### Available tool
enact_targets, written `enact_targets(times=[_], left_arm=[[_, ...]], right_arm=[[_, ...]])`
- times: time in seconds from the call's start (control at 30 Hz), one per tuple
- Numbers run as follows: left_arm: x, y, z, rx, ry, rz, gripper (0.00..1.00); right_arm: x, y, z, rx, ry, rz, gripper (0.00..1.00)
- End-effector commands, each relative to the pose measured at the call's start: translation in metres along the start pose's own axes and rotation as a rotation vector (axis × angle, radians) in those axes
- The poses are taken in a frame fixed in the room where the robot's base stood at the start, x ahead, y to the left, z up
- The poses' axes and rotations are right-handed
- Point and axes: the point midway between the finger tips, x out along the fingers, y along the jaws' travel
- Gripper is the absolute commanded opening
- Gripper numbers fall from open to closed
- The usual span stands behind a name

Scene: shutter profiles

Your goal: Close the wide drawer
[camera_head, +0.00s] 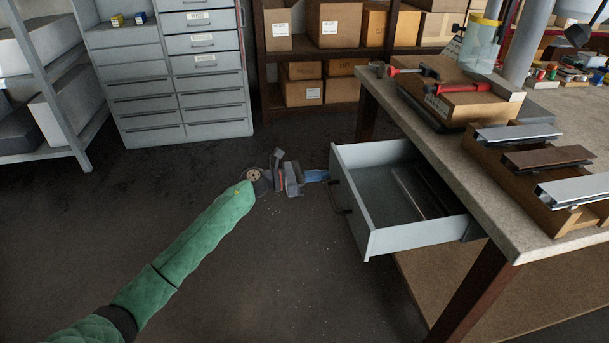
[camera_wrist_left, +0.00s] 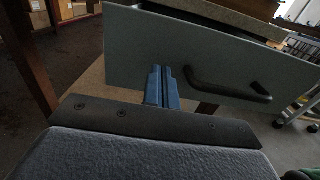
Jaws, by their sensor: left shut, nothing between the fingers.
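The wide drawer (camera_head: 372,240) is pulled out from under the workbench, open, with a grey front and a dark bar handle (camera_head: 340,198). Long profiles lie inside it. In the left wrist view the drawer front (camera_wrist_left: 135,50) fills the upper middle, with the handle (camera_wrist_left: 228,84) to the right of the fingers. My left gripper (camera_head: 324,176) is shut and empty, its blue fingers (camera_wrist_left: 162,76) pointing at the drawer front beside the handle. The tips look at or very close to the front; I cannot tell if they touch. My right gripper is not in view.
A grey drawer cabinet (camera_head: 165,80) and shelves with boxes stand behind. The dark floor left of the drawer is clear.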

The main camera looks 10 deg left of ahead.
Motion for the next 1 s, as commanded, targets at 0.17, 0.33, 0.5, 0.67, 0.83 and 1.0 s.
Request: enact_targets(times=[0.17, 0.33, 0.5, 0.67, 0.83, 1.0], left_arm=[[0.014, 0.0, 0.0, -0.001, 0.0, 0.001, 0.0], [0.018, 0.0, -0.001, -0.001, 0.0, 0.001, 0.0], [0.018, 0.0, -0.001, -0.001, 0.0, 0.001, 0.0], [0.019, 0.0, -0.001, -0.001, 0.0, 0.0, 0.0], [0.03, 0.0, -0.001, 0.0, -0.001, -0.001, 0.0], [0.059, 0.0, -0.002, 0.001, -0.002, -0.001, 0.0]], right_arm=[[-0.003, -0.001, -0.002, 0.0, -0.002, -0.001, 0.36], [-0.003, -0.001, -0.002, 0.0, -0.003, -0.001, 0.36], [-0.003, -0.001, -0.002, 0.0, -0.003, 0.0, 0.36], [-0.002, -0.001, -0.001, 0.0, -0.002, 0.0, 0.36], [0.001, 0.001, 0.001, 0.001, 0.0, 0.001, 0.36], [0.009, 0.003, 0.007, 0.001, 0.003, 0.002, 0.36]])
